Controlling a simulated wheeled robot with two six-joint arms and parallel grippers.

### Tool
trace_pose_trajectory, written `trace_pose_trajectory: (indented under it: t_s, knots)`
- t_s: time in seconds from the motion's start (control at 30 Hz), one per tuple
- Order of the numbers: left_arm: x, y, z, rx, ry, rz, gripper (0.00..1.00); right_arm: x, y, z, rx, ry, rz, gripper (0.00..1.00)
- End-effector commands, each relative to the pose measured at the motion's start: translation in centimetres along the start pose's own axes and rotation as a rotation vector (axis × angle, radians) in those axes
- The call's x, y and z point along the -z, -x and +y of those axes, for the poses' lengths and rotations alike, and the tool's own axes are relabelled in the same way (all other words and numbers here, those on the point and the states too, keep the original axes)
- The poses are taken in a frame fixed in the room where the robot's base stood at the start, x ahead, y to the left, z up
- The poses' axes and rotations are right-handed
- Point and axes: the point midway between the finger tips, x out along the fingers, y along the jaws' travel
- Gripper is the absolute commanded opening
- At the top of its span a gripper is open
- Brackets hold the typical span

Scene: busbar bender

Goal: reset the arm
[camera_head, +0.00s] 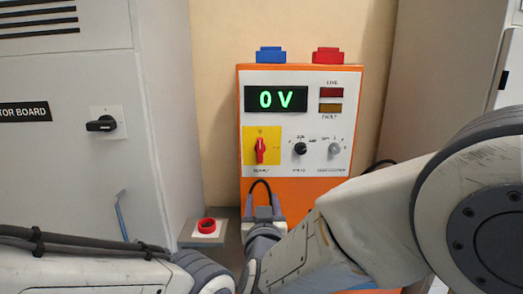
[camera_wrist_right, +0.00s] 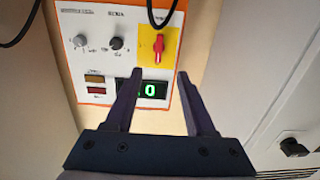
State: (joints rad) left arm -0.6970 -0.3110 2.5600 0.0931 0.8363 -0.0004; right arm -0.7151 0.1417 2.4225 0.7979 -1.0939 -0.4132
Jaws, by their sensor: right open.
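My right gripper (camera_head: 263,200) is in front of the orange busbar bender cabinet (camera_head: 300,188), below its white control panel (camera_head: 300,108). In the right wrist view its two dark fingers (camera_wrist_right: 160,76) are apart with nothing between them. The panel appears upside down beyond them, with the red switch on yellow (camera_wrist_right: 158,46) and the green display (camera_wrist_right: 150,88). My right arm (camera_head: 360,225) reaches in from the right. My left arm (camera_head: 90,275) lies along the bottom left; its gripper does not show.
The display (camera_head: 276,99) reads 0 V. Blue (camera_head: 270,55) and red (camera_head: 327,55) blocks top the cabinet. A red button (camera_head: 207,226) sits on a grey base at lower left. A grey cabinet with a black rotary handle (camera_head: 101,124) stands left. Another cabinet (camera_head: 435,80) stands right.

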Motion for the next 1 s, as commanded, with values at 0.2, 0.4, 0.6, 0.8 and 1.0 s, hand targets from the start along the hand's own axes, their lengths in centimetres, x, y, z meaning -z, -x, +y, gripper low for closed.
trace_pose_trajectory:
  t_s: [0.2, 0.4, 0.6, 0.8, 1.0]
  knots:
    - [0.0, 0.0, 0.0, 0.000, 0.000, 0.000, 0.50, -2.2, -0.7, 0.6, 0.044, -0.006, -0.102, 0.55]
    - [0.0, -0.1, 0.0, 0.000, 0.000, -0.001, 0.50, -5.3, -0.9, 2.1, 0.089, -0.012, -0.253, 0.55]
    - [0.0, -0.1, 0.0, 0.000, 0.000, -0.001, 0.50, -10.2, 0.4, 5.2, 0.122, -0.019, -0.498, 0.55]
    - [0.0, -0.1, 0.0, 0.000, 0.000, -0.001, 0.50, -15.5, 4.4, 9.8, 0.111, -0.022, -0.804, 0.55]
    - [0.0, -0.1, 0.0, 0.000, 0.000, -0.001, 0.50, -18.5, 8.5, 13.2, 0.071, -0.024, -1.022, 0.55]
